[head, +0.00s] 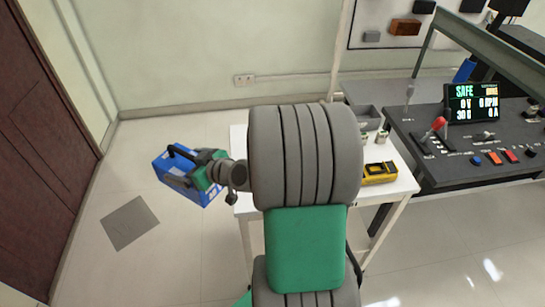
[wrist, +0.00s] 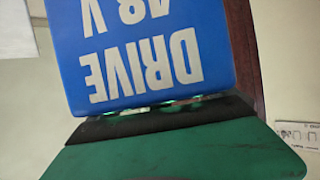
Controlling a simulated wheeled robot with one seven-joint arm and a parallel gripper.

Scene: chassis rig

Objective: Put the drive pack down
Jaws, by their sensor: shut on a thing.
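The drive pack (head: 190,174) is a blue box with a dark handle on top. In the head view it hangs left of the white table, held by my gripper (head: 186,168). It appears to be above the floor, clear of the table top. In the wrist view the blue drive pack (wrist: 145,50) fills the upper middle, its "DRIVE 48 V" lettering upside down. The green and black part of my gripper covers the lower part of that view. The fingertips' grip is mostly hidden.
A grey square mat (head: 130,223) lies on the floor at left. A brown door (head: 35,150) is further left. A control console (head: 470,135) stands right.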

